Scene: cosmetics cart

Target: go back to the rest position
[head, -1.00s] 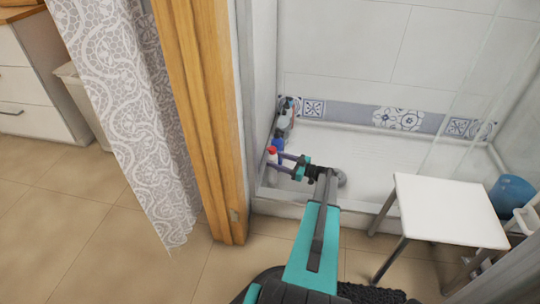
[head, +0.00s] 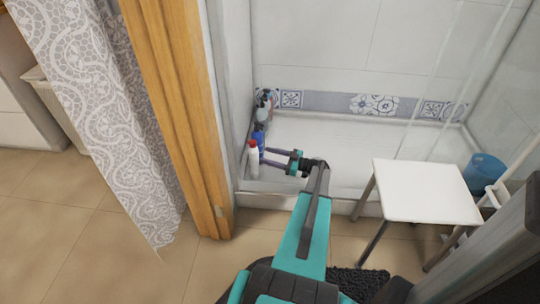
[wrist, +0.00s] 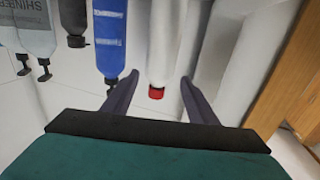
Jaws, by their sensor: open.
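My gripper (head: 269,156) is open over the left edge of the shower tray, its fingers pointing left toward the bottles. In the wrist view, my gripper (wrist: 156,88) has its two fingers spread, with nothing held between them. A white bottle with a red cap (head: 253,160) stands just beyond the fingertips; it also shows ahead of the gap between the fingers in the wrist view (wrist: 165,45). I cannot tell how close the fingertips are to it.
A blue bottle (wrist: 109,40) and several other bottles (head: 265,105) line the left shower wall. A wooden door frame (head: 180,110) and lace curtain (head: 110,120) stand left. A white stool (head: 425,190) and blue bucket (head: 484,174) are right. The shower tray's middle (head: 350,145) is clear.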

